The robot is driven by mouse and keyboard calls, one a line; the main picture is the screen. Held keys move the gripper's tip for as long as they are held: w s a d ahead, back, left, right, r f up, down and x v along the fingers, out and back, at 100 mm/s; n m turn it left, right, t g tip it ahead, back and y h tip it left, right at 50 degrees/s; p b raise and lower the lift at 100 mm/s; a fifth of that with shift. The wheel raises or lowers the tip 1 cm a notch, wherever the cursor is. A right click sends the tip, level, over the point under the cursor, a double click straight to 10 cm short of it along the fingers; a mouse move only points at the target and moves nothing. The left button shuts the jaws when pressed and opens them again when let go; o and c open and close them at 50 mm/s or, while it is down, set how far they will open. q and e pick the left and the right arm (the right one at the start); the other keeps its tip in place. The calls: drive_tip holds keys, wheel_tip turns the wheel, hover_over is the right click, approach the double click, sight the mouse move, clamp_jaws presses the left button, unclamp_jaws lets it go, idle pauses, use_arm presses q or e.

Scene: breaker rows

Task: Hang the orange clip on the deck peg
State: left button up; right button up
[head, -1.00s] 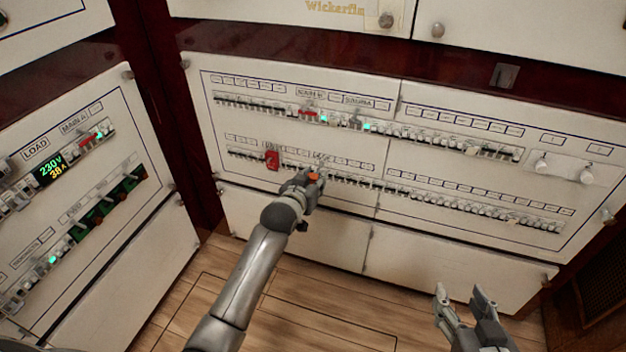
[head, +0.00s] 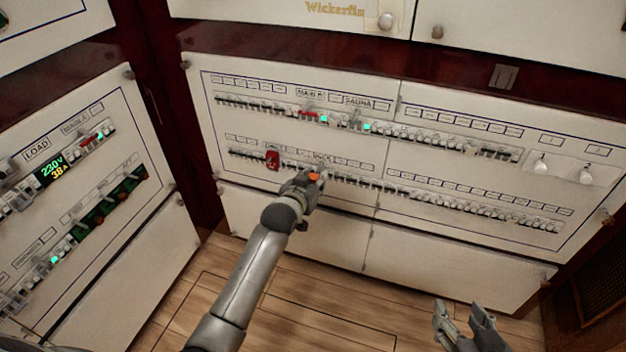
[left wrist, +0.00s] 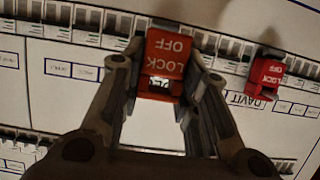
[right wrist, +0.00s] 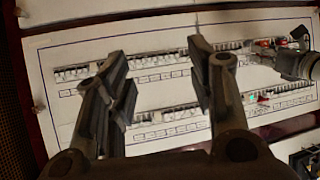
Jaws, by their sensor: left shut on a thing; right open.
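The orange clip (head: 315,176) is in my left gripper (head: 309,180), at the lower breaker row of the back panel. In the left wrist view the clip (left wrist: 165,54) reads LOCK OFF and sits between the two fingers, over the breaker row. I cannot tell whether it touches a breaker or peg. The deck peg is not clearly visible; the gripper and clip cover that part of the row. My right gripper (head: 460,312) is open and empty, low in front of the panel; its fingers also show apart in the right wrist view (right wrist: 160,68).
A red LOCK OFF clip (head: 272,160) hangs on the same row, left of my left gripper, by a label reading DAVIT (left wrist: 250,101). An upper breaker row (head: 420,136) runs above. A side panel (head: 85,200) stands at left. The wooden floor (head: 300,310) is clear.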

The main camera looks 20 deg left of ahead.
idle(0.7)
use_arm(q)
drive_tip(key=shift+p, duration=0.4)
use_arm(e)
drive_tip(key=shift+s+d+f+g+h, duration=0.15)
drive_tip(key=shift+s+d+f+g, duration=0.15)
drive_tip(key=shift+s+f+g, duration=0.4)
drive_tip(key=shift+s+d+f+g+h, duration=0.15)
drive_tip(key=shift+s+d+f+g, duration=0.1)
drive_tip(key=shift+s+f+g, duration=0.4)
drive_tip(key=shift+s, duration=0.2)
use_arm(q)
drive_tip(key=shift+p, duration=0.4)
use_arm(e)
drive_tip(key=shift+s+d+f+g, duration=0.35)
drive_tip(key=shift+s+f, duration=0.15)
drive_tip(key=shift+s, duration=0.25)
drive_tip(key=shift+s+d+f+g, duration=0.25)
drive_tip(key=shift+s+f, duration=0.2)
drive_tip(key=shift+s, duration=0.25)
drive_tip(key=shift+s+f, duration=0.1)
